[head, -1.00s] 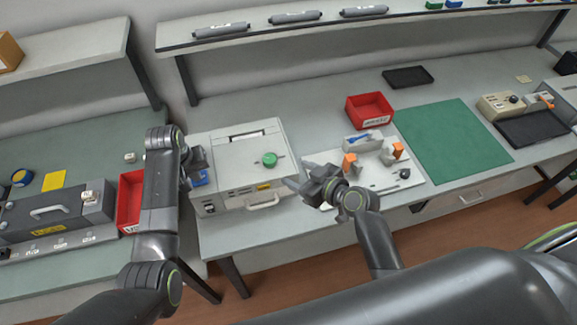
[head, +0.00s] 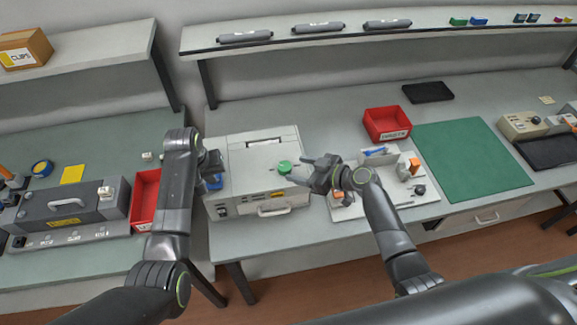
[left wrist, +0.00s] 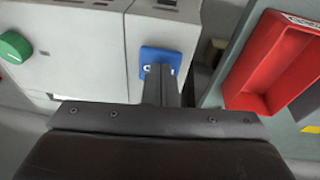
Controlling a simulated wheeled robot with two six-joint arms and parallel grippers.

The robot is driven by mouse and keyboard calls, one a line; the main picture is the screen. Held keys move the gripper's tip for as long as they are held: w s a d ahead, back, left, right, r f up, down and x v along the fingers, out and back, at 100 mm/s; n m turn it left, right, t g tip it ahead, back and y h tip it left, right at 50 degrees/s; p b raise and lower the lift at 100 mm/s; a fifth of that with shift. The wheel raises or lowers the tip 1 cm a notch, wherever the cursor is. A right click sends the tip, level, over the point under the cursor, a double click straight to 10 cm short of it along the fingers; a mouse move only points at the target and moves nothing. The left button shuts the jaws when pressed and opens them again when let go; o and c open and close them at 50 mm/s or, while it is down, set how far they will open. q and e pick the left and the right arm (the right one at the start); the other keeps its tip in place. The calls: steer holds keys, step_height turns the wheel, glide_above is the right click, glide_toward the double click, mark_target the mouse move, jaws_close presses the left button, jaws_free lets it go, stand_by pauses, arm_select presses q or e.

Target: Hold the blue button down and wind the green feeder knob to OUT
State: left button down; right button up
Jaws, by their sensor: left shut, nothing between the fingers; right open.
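The knob also shows at the left of the left wrist view (left wrist: 14,46). The blue button (left wrist: 172,57) is on the machine's side; my left gripper (left wrist: 160,72) is shut, with its fingertips at the button's face and covering part of its marking. Whether they press it in, I cannot tell. In the head view my left gripper (head: 211,172) mostly hides the button. My right gripper (head: 300,168) is open and empty, its fingertips just right of the knob.
A red bin (head: 145,197) stands left of the machine. A white fixture board (head: 400,193) with orange parts lies right of it, partly under my right arm. Another red bin (head: 387,123) and a green mat (head: 470,160) are further right. A shelf (head: 350,36) runs behind.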

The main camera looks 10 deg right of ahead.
mark_target(285, 166)
steer(key=shift+x, duration=2.35)
steer(key=c, duration=1)
